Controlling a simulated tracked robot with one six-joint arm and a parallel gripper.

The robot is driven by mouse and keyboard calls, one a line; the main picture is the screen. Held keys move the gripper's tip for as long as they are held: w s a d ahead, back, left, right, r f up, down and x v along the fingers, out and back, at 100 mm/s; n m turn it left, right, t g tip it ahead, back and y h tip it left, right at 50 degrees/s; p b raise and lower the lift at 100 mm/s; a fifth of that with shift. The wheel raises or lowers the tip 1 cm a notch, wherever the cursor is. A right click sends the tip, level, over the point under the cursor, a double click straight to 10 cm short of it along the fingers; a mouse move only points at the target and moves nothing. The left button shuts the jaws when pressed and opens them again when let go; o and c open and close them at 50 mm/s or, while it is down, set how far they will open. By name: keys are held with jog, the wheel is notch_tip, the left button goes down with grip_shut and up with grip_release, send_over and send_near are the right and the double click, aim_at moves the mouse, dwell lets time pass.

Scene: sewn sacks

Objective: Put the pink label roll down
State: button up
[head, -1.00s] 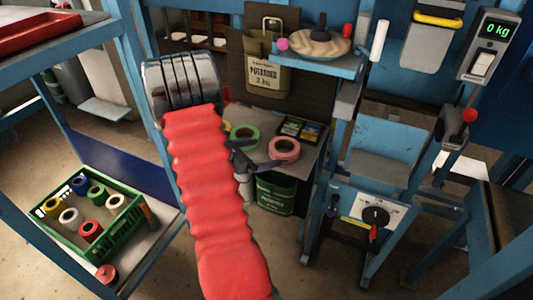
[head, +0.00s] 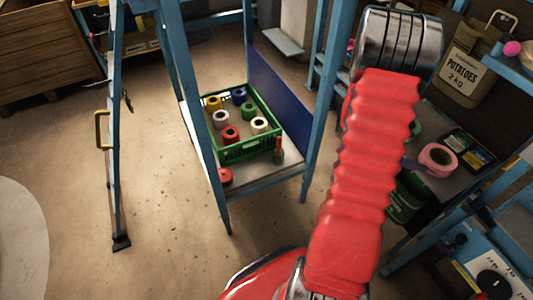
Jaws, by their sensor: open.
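The pink label roll (head: 438,160) lies flat on the grey worktop (head: 440,112) at the right of the head view, beside some small dark and yellow packets. My gripper (head: 413,164) is mostly hidden behind my red arm. Only a dark finger piece shows, just left of the pink roll. The jaws are open. I cannot tell whether a finger still touches the roll.
A green roll (head: 415,129) lies partly hidden behind my arm on the worktop. A potato sack (head: 463,72) hangs behind the worktop. Blue posts flank my arm.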

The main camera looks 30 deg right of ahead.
jog(key=w+a+r+m+t+y, duration=0.1)
jog(key=w+a+r+m+t, duration=0.2)
jog(key=a, duration=0.5)
jog(key=w+a+r+m+y, duration=0.1)
jog(key=w+a+r+m, duration=0.15)
jog(key=a+r, duration=0.45)
jog(key=w+a+r+m+t+y, duration=0.2)
jog(key=w+a+r, duration=0.1)
jog(key=a, duration=0.5)
jog(key=a+r+m+t+y, duration=0.2)
jog(key=a+r+t+y, duration=0.1)
jog(key=a, duration=1.3)
jog(key=a+r+m+t+y, duration=0.1)
jog(key=a+r+t+y, duration=0.3)
jog(key=a, duration=1.1)
jog(key=shift+a+r+m+t, duration=0.25)
jog(key=shift+a+m+t, duration=0.1)
jog(key=shift+a+t, duration=0.05)
